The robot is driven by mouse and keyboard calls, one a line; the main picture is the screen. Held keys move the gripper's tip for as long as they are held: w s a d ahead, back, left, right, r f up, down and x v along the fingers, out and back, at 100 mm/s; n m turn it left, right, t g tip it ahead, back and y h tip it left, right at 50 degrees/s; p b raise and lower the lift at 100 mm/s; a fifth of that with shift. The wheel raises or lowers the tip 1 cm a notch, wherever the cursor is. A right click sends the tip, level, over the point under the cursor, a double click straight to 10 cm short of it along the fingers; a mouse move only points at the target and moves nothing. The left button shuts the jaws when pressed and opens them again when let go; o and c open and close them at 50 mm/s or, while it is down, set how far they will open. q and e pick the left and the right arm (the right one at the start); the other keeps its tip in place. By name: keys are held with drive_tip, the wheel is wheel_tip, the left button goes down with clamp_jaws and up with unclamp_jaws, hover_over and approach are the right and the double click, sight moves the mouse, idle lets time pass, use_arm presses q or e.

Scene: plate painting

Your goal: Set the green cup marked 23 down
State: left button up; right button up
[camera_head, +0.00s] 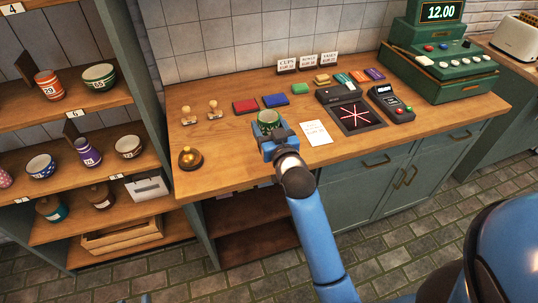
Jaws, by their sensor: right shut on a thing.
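The green cup (268,117) is in my right gripper (273,138), at the front part of the wooden counter (232,161). The cup looks upright, with its pale inside and green rim showing. The blue jaws are shut on it and hide its lower side. I cannot read a number on it, nor tell whether its base touches the counter.
A brass bell (190,158) stands left of the cup, and a white paper sheet (316,132) lies to its right. Stamps (214,110), ink pads (245,106), a card reader (391,103) and a green till (440,70) stand farther back. Shelves (105,185) with pottery are at left.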

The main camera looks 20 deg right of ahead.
wheel_tip(320, 180, down, 11)
drive_tip(key=shift+f, duration=0.1)
idle(0.5)
drive_tip(key=shift+f+b, duration=0.1)
drive_tip(key=shift+b, duration=0.25)
drive_tip(key=shift+f, duration=0.1)
drive_tip(key=o, duration=1.2)
